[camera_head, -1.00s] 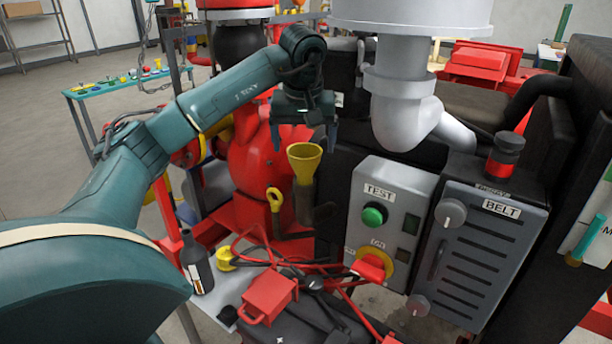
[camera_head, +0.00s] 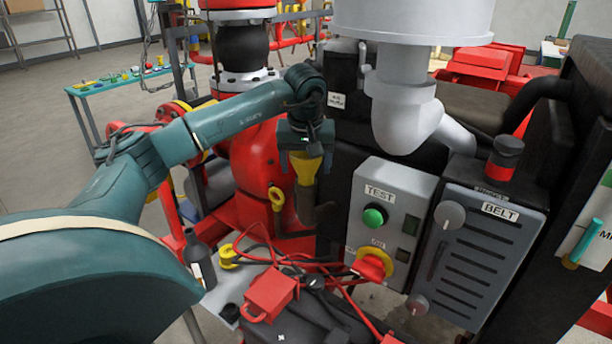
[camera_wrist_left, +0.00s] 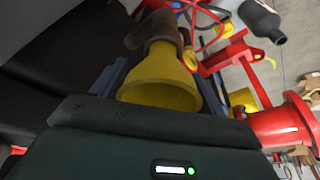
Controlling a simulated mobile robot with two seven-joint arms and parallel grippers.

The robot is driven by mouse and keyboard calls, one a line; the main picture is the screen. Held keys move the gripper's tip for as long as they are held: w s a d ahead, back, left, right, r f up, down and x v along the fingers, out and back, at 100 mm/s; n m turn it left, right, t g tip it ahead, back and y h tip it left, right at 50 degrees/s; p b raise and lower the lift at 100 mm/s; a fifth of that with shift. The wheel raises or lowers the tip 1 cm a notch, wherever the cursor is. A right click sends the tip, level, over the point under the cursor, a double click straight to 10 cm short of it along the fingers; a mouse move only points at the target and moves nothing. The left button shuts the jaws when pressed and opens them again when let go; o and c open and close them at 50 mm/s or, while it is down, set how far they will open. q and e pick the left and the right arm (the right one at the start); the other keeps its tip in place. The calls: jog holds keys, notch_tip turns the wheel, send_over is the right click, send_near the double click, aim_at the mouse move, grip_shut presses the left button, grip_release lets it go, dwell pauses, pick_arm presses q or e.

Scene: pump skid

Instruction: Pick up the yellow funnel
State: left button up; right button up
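The yellow funnel (camera_head: 306,170) stands upright, wide mouth up, with its lower end in a dark brown holder (camera_head: 304,205) beside the black housing. My left gripper (camera_head: 306,155) is above it, pointing down, with its fingers on either side of the funnel's upper part. In the left wrist view the yellow funnel (camera_wrist_left: 160,80) lies between the two blue-grey fingers of the left gripper (camera_wrist_left: 158,75). The fingers are spread; whether they touch the funnel is hard to tell. The funnel's rim is partly hidden by the gripper in the head view. My right gripper is not in view.
A grey control box (camera_head: 390,210) with a green button and a red-yellow switch stands right of the funnel. A red pump body (camera_head: 255,165) is behind and left.

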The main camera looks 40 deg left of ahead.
pick_arm(q)
jog(key=c, duration=0.8)
jog(key=shift+r, duration=0.1)
notch_tip(320, 180, up, 28)
jog(key=p, duration=0.1)
dwell(0.3)
